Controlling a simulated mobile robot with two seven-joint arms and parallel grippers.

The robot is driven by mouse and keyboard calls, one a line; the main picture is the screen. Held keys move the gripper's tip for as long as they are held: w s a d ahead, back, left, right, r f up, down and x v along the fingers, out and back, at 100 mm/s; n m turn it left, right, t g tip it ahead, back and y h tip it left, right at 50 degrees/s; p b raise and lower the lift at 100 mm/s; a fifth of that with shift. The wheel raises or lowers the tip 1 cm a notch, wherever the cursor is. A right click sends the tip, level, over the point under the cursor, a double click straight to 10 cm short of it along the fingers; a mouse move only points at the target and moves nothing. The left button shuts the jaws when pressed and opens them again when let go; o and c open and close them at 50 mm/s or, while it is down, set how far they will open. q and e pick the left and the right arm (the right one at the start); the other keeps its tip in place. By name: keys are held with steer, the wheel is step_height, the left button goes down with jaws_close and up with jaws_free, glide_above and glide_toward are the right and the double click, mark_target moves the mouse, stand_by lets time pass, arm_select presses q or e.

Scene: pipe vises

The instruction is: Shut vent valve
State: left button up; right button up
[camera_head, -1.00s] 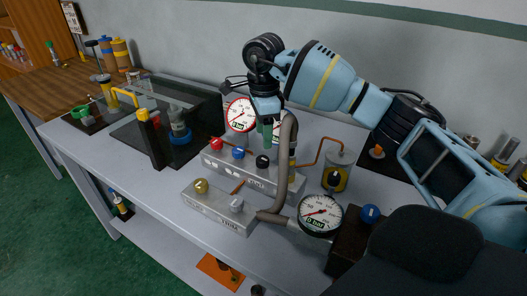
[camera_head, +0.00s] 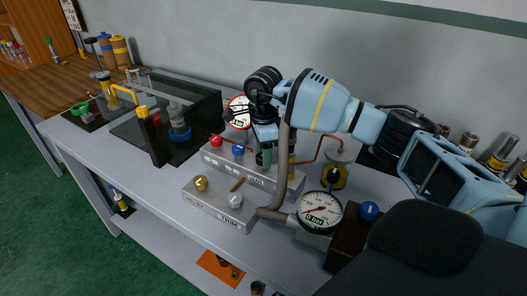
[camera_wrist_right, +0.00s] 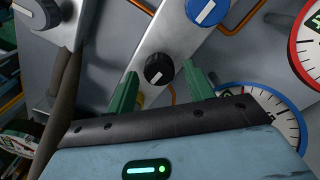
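My right gripper (camera_head: 262,157) hangs, fingers down, over the right end of the rear metal valve block (camera_head: 222,165). It is open. In the right wrist view the green fingertips (camera_wrist_right: 160,76) are apart, with a black knob (camera_wrist_right: 158,70) with a light pointer mark between or just beyond them; I see no grip on it. The rear block also carries a red knob (camera_head: 215,141) and a blue knob (camera_head: 238,150). I cannot read which is labelled vent. My left gripper is not in view.
A bent grey pipe (camera_head: 283,180) rises close beside the gripper. A white gauge (camera_head: 320,210) stands at the front right, and a red-rimmed gauge (camera_head: 238,112) behind the block. A blue knob (camera_head: 369,211) sits on a dark box at right.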

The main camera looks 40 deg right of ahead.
steer(key=c, duration=0.9)
